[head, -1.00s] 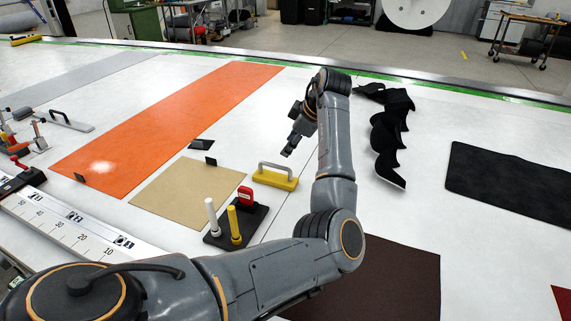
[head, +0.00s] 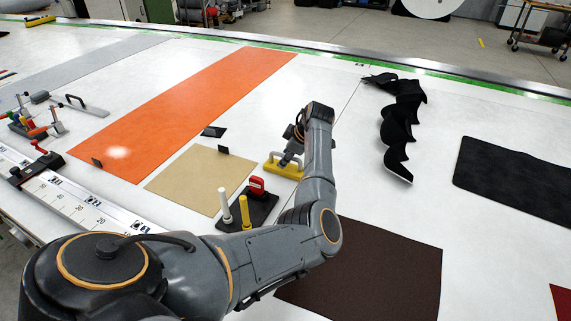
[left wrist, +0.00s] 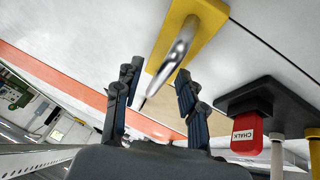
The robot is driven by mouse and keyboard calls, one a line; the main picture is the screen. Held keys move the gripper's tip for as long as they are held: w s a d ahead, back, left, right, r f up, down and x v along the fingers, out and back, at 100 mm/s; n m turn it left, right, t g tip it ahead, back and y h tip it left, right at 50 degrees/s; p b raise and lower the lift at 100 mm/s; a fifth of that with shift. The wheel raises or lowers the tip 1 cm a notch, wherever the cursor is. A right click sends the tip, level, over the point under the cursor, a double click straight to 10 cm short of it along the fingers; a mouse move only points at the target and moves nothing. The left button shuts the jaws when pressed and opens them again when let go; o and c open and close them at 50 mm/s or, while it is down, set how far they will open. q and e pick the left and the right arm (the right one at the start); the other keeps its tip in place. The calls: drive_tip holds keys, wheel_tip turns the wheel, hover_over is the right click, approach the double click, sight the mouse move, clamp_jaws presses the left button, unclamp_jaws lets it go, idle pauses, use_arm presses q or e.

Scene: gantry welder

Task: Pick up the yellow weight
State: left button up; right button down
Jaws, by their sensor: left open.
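The yellow weight (head: 290,173) is a flat yellow bar with a silver loop handle, lying on the white table just right of the tan sheet. My left gripper (head: 287,160) is at the weight, partly covering it in the head view. In the left wrist view the weight (left wrist: 207,12) shows at the top, its handle (left wrist: 178,48) reaching down toward the gap between the fingers of my left gripper (left wrist: 157,88). The fingers are open, one on each side of the handle's line, and not closed on it. My right gripper is not in view.
A black holder (head: 262,211) with a red chalk piece (head: 257,187) and white and yellow sticks stands close beside the weight. The tan sheet (head: 195,180) and orange sheet (head: 190,105) lie flat at left. Black curled pieces (head: 398,120) lie at right, with clear white table between.

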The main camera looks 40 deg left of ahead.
use_arm(q)
drive_tip(key=shift+w+a+f, duration=0.1)
drive_tip(key=shift+a+f, duration=0.2)
drive_tip(key=shift+f, duration=0.25)
clamp_jaws()
drive_tip(key=shift+r, duration=0.2)
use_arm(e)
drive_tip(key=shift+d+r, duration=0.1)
